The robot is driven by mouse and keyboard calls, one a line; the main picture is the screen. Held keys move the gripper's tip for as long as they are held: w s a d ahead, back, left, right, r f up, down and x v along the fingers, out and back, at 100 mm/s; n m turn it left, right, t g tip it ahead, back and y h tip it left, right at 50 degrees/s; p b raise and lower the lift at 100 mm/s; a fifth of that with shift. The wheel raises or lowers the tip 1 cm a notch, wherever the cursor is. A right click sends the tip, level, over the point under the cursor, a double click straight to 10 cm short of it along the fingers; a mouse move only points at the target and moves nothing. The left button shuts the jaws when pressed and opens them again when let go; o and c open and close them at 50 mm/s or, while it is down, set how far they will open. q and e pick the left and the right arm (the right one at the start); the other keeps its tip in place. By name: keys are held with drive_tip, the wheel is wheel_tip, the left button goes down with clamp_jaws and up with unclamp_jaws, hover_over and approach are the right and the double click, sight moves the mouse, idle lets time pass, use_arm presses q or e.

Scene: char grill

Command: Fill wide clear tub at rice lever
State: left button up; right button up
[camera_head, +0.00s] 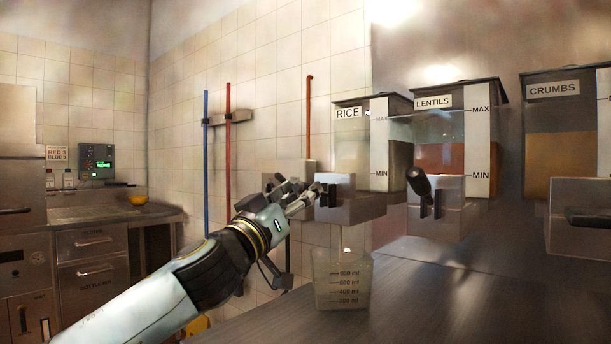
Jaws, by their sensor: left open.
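The wide clear tub (342,283) with ml marks stands upright on the dark counter, below the outlet block of the rice dispenser (365,150). How much it holds is hard to tell. The rice lever (324,195) is a dark handle on the front of that block. My left gripper (308,194) is open at the left side of the block, its fingertips close to the lever. Whether they touch it I cannot tell. My right gripper is not in view.
Lentils (456,140) and crumbs (570,140) dispensers hang to the right, with their own levers. The counter (440,300) is clear right of the tub. Blue and red poles (228,150) stand by the tiled wall. A steel side counter with a yellow bowl (138,200) is at left.

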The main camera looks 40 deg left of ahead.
use_arm(q)
drive_tip(key=shift+w+r+p, duration=0.3)
drive_tip(key=shift+w+r, duration=0.15)
drive_tip(key=shift+w, duration=0.7)
clamp_jaws()
